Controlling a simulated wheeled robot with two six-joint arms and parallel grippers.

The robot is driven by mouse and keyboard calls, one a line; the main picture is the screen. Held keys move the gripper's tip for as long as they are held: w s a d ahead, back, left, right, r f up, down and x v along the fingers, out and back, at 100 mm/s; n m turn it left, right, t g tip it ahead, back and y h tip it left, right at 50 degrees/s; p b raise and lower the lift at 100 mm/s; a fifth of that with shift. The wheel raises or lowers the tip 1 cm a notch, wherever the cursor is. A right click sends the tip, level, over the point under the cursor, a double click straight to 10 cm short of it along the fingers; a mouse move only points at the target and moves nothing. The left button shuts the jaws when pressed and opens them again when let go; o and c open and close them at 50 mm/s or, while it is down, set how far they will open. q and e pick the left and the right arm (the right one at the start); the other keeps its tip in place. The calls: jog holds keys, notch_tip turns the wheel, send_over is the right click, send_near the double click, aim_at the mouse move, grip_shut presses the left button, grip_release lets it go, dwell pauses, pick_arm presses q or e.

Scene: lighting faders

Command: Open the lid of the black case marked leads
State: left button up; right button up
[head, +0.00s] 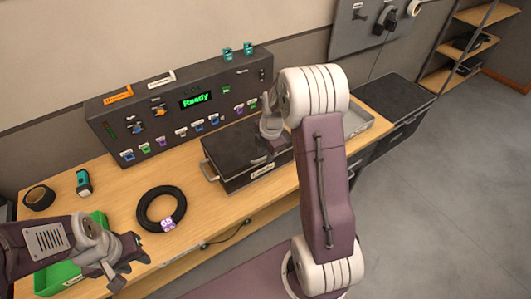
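The black case (228,150) stands on the wooden table at the centre of the head view. Its lid looks shut. A small white label (262,172) is on its front, too small to read surely, and a metal handle shows at its left side. My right gripper (272,143) is over the right part of the case, pointing down. My arm hides part of the case, and whether the gripper touches the lid or how its fingers stand cannot be told. My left gripper (128,268) is at the lower left, away from the case, with its fingers apart and empty.
The fader console (180,103) with a green "Ready" display stands behind the case. A black cable coil (161,192) with a purple tag, a tape roll (39,197), a torch (83,183) and a green tray (62,277) lie left. A grey tray (372,127) is right.

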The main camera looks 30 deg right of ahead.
jog(key=shift+f, duration=0.35)
jog(key=shift+a+r, duration=0.15)
jog(key=shift+c, duration=0.6)
grip_shut()
dwell(0.5)
